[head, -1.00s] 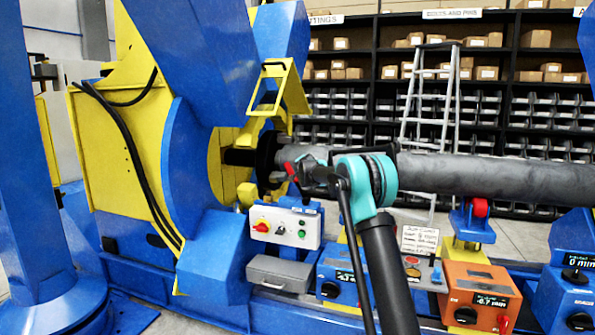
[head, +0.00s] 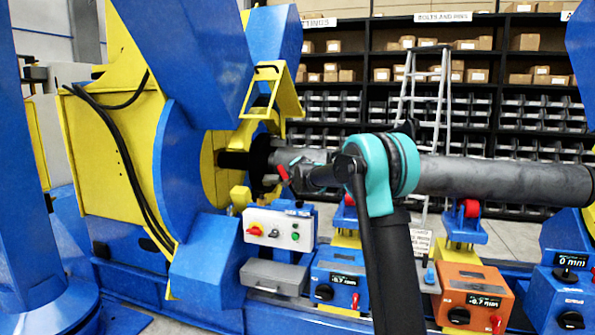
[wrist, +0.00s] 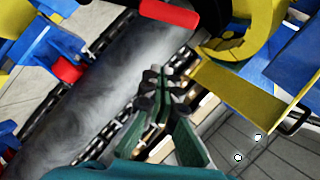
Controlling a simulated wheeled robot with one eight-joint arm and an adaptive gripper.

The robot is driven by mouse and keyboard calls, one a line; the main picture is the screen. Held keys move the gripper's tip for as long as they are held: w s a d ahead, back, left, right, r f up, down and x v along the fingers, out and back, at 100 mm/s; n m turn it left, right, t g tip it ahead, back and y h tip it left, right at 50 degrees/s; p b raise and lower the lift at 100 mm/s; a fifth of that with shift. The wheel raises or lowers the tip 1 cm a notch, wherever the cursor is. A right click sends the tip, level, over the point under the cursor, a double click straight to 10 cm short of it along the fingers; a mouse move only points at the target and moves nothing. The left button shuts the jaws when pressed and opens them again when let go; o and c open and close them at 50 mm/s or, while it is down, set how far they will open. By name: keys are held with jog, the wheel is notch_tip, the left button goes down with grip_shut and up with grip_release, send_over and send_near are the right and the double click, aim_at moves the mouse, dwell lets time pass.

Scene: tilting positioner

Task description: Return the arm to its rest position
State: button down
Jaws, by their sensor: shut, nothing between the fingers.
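My gripper (wrist: 160,88) shows in the wrist view with its dark green fingers together and nothing between them. In that view a grey pipe (wrist: 85,110) runs diagonally to its left, and a yellow bracket (wrist: 240,95) is to its right. In the head view my arm rises from the bottom centre to a teal joint (head: 378,178) in front of the pipe (head: 485,180). The arm hides part of the pipe. I cannot make out the fingers in the head view.
The blue and yellow positioner (head: 115,165) stands at left, with a yellow bracket (head: 285,95) near the pipe's end. A control box (head: 280,228), a blue readout box (head: 338,280) and an orange readout box (head: 470,298) are low in front. Shelves and a ladder (head: 440,95) are behind.

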jog(key=s+d+f+n+g+h, duration=0.1)
jog(key=s+d+f+g, duration=0.1)
jog(key=s+d+f, duration=0.5)
jog(key=s+d+f+n+g+h, duration=0.15)
jog(key=s+d, duration=0.25)
jog(key=s, duration=0.8)
jog(key=s+d+f+n+g, duration=0.2)
jog(key=s+d+f, duration=0.35)
jog(key=s, duration=0.35)
jog(key=s+f+n+g, duration=0.2)
jog(key=s+f, duration=0.4)
jog(key=s, duration=0.5)
jog(key=s+d+f+n+g+y, duration=0.1)
jog(key=s+f, duration=0.5)
jog(key=s, duration=0.6)
jog(key=s+f+n+g, duration=0.2)
jog(key=s+f, duration=0.4)
jog(key=s, duration=0.5)
jog(key=shift+s+d+n+g, duration=0.15)
jog(key=shift+n+g, duration=0.2)
jog(key=shift+n, duration=0.5)
jog(key=shift+y, duration=0.25)
